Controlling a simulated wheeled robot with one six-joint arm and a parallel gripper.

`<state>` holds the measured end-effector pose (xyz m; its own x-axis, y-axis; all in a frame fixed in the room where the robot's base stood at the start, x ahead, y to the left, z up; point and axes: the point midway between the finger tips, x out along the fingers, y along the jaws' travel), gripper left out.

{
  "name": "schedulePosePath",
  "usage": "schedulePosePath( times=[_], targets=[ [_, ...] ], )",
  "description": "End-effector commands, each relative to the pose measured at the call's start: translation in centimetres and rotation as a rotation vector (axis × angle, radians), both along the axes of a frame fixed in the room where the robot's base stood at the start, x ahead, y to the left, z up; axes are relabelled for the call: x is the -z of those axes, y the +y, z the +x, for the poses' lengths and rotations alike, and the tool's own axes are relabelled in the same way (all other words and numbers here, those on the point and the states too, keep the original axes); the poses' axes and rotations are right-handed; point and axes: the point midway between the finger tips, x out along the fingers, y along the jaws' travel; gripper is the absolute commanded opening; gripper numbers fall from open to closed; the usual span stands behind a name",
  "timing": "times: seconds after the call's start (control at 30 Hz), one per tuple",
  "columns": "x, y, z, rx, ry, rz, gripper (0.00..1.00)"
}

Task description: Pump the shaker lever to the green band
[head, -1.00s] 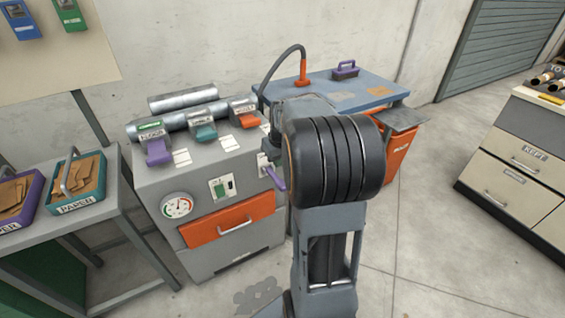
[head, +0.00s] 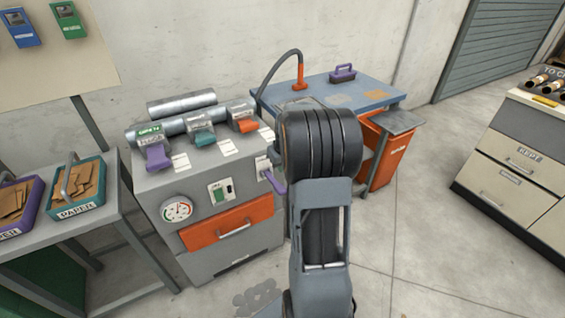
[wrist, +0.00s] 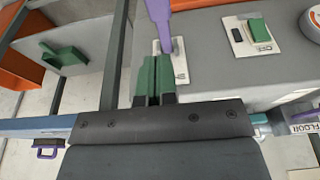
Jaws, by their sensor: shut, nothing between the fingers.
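The purple shaker lever (head: 276,183) sits on the right side of the grey machine (head: 165,262), angled down to the right. In the wrist view the lever (wrist: 158,14) runs from the top edge to a pale plate (wrist: 182,70). My gripper (wrist: 152,62) is shut and empty, its green fingers together just below the lever's plate end. Whether they touch the lever I cannot tell. In the head view my arm hides the gripper. A round dial (head: 177,209) with coloured bands is on the machine's front; its needle is too small to read.
An orange drawer (head: 228,226) is below the dial. A blue table (head: 375,95) with a purple-handled brush (head: 343,73) and an orange bin (head: 392,160) stand right of the machine. Paper trays (head: 78,186) are on the left bench.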

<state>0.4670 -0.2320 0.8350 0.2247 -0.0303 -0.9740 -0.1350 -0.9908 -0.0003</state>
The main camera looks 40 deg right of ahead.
Motion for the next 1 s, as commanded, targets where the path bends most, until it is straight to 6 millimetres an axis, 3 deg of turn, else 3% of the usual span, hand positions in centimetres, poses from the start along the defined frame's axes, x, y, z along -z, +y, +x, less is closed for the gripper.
schedulePosePath(
  times=[0.1, 0.4, 0.63, 1.0],
  targets=[
    [2.5, 0.0, 0.5, 0.0, 0.003, 0.002, 0.0],
    [6.9, -0.1, 0.8, 0.001, 0.002, 0.0, 0.0],
    [8.5, -0.1, 0.6, 0.001, 0.001, 0.0, 0.0],
    [8.8, -0.1, 0.5, 0.001, 0.0, 0.0, 0.0]
  ],
)
